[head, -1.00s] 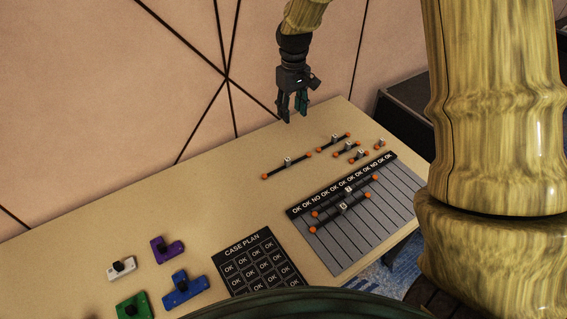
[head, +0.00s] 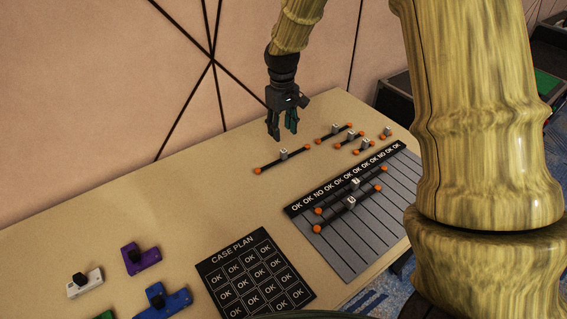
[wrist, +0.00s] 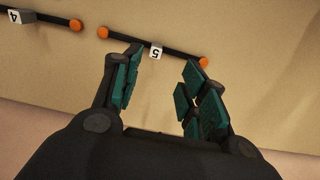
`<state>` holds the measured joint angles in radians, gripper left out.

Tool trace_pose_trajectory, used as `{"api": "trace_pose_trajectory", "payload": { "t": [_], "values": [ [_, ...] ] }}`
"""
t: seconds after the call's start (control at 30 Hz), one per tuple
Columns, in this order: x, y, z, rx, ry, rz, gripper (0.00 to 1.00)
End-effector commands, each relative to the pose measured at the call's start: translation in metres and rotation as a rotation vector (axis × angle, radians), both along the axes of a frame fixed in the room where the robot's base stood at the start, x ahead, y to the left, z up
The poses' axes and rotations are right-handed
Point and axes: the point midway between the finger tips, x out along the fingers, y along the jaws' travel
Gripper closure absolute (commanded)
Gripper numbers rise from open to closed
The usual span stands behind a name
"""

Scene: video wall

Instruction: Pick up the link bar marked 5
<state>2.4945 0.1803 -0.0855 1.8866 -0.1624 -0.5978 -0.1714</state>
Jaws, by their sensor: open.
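The link bar marked 5 (wrist: 174,49) is a thin dark bar with orange ball ends and a pale number block. In the wrist view it lies on the tan table just beyond my fingertips, its block between them in the picture. In the head view it appears to be the long bar (head: 269,163) at the left of the row, just below my gripper (head: 282,137). My gripper also shows in the wrist view (wrist: 162,60), open with green pads and nothing between them. It looks still above the bar, not touching it.
The bar marked 4 (wrist: 45,18) lies close to one end of bar 5. Several shorter bars (head: 335,132) lie to the right. A slotted grey board (head: 345,262) holds two bars. A case plan card (head: 255,275) and coloured pieces (head: 142,258) lie left. The wall stands behind.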

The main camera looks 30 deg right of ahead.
Motion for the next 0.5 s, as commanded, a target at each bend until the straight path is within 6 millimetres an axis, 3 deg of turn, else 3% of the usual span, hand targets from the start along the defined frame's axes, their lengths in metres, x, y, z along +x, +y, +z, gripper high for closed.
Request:
{"api": "trace_pose_trajectory", "payload": {
  "t": [0.5],
  "values": [
    [0.000,0.000,-0.054,0.001,0.002,0.000,0.57]
  ]
}}
